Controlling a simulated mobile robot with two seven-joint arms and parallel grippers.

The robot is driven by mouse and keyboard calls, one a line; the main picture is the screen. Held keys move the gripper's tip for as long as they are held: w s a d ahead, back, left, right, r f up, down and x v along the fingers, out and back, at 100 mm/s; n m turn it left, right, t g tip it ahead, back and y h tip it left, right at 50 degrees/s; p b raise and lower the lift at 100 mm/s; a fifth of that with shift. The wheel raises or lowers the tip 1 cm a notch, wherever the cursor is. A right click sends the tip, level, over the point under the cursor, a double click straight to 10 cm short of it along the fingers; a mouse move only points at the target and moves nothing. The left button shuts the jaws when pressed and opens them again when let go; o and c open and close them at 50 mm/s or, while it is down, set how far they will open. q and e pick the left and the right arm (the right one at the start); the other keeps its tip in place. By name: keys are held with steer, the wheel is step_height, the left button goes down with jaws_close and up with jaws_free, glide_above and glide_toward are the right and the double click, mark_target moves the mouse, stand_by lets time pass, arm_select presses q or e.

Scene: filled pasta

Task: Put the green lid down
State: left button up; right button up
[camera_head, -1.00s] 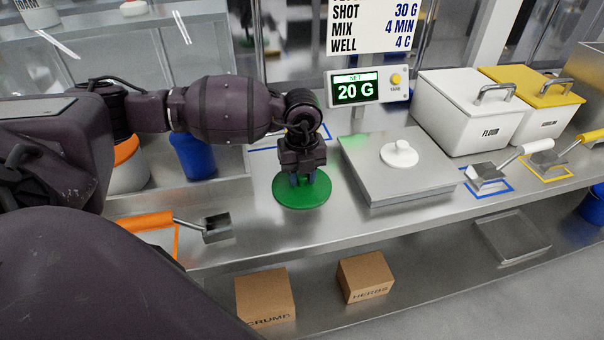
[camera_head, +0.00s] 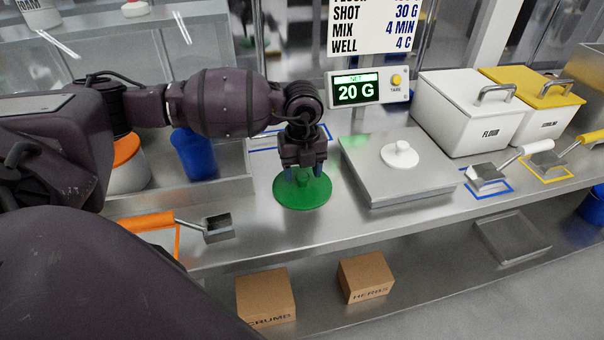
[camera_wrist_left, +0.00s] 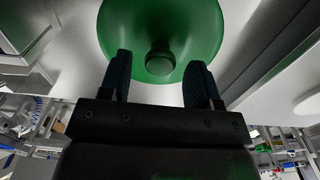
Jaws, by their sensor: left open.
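The round green lid (camera_head: 302,195) lies flat on the steel counter, left of the scale. Its knob stands up at its middle. My left gripper (camera_head: 303,172) is just above the lid, pointing down, with its fingers apart. In the left wrist view the green lid (camera_wrist_left: 195,25) and its round knob show beyond the open fingers (camera_wrist_left: 160,75); the knob appears between them and nothing is gripped. My right gripper does not show.
A scale (camera_head: 380,185) with a white knobbed piece on its plate stands right of the lid. White flour bin (camera_head: 455,115) and yellow-lidded bin stand further right. An orange-handled scoop (camera_head: 150,222) lies at the left. The counter's front edge is close.

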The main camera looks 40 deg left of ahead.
mark_target(302, 175)
arm_select(q)
step_height(302, 175, up, 10)
steer(key=shift+r+p, duration=0.2)
steer(key=shift+p, duration=0.1)
stand_by(0.3)
